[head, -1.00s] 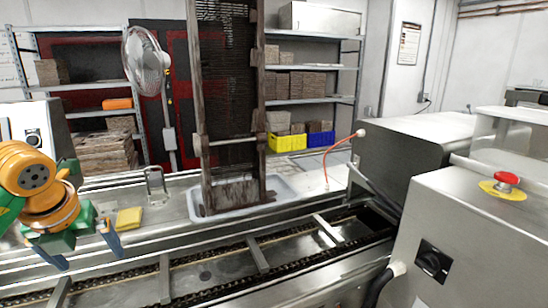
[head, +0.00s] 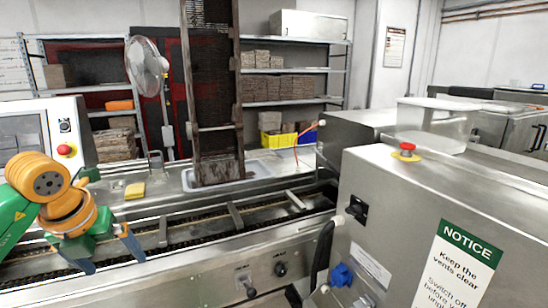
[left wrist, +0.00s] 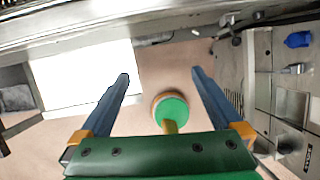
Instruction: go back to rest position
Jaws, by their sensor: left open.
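My left gripper (head: 108,252) hangs in front of the conveyor at the lower left of the head view. Its two blue fingers are spread apart with nothing between them. In the left wrist view the same gripper (left wrist: 160,92) is open above the floor, and a round green and orange part shows beyond the palm. My right gripper is not in view.
The conveyor (head: 205,228) runs across the front. A yellow sponge (head: 134,190) lies to the left. A steel cabinet (head: 400,225) with a red button (head: 407,147) fills the right.

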